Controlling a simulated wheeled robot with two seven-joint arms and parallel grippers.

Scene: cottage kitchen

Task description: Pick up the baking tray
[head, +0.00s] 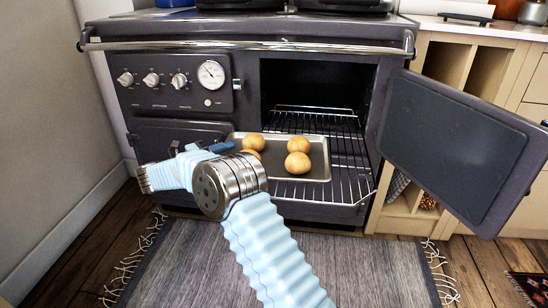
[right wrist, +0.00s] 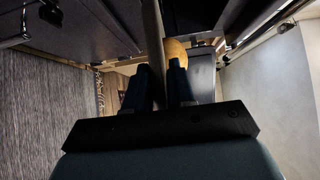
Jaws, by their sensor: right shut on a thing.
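The baking tray (head: 278,172) is a flat metal tray with several round golden rolls (head: 299,144) on it. It lies over the wire rack (head: 345,160) at the open oven's mouth; I cannot tell if it touches the rack. My right gripper (head: 220,147) is at the tray's left edge, shut on it. In the right wrist view the tray (right wrist: 153,40) shows edge-on between the two dark fingers (right wrist: 165,85), with a roll (right wrist: 176,50) just beyond. My arm hides the tray's front left part. My left gripper is not in view.
The oven door (head: 455,145) stands wide open at the right. A chrome rail (head: 250,45) runs along the stove above the oven. A grey fringed rug (head: 180,260) lies on the wooden floor in front. A wall (head: 35,120) is at the left.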

